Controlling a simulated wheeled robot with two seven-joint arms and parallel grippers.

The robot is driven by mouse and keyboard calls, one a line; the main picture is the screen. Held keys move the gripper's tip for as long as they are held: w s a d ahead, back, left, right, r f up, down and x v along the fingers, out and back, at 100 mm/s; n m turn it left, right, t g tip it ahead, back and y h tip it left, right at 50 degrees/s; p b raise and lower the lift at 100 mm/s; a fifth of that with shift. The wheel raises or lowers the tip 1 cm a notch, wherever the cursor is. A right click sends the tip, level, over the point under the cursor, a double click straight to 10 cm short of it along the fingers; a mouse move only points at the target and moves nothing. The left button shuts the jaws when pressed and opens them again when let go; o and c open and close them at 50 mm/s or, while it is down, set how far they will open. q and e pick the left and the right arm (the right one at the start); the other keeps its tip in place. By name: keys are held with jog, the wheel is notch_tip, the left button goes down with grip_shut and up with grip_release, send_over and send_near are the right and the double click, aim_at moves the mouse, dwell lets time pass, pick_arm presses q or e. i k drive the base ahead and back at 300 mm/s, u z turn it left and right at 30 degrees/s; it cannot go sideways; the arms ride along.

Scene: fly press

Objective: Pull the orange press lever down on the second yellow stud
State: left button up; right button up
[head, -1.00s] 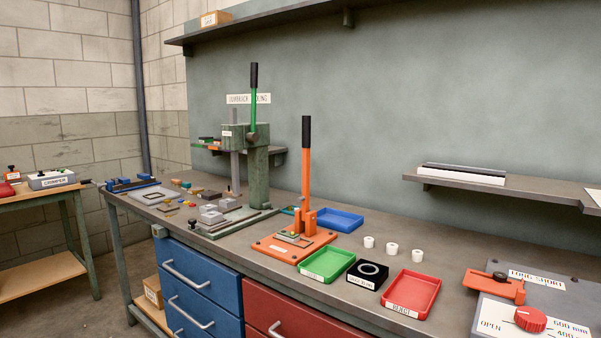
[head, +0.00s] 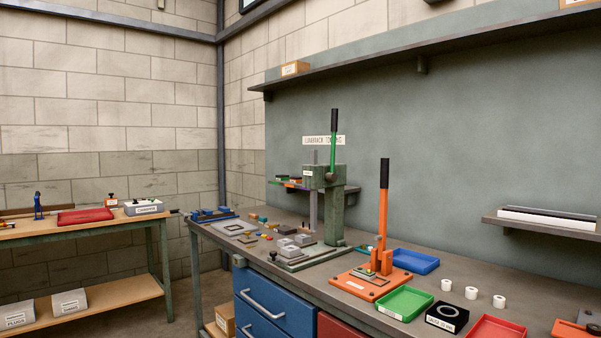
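The orange press (head: 368,284) stands on the workbench right of centre. Its orange lever (head: 383,215) with a black grip stands upright. A small plate or part lies on the orange base below the lever; I cannot make out a yellow stud on it. Small yellow bits (head: 263,236) lie among loose parts on the bench further left, too small to identify. Neither of my grippers shows in the head view.
A green press (head: 325,200) with an upright lever stands left of the orange one. A side table (head: 80,230) stands at left.

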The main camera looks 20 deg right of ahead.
aim_at(384, 170)
jog(key=u, duration=0.35)
jog(key=i, duration=1.8)
jog(key=z, duration=0.4)
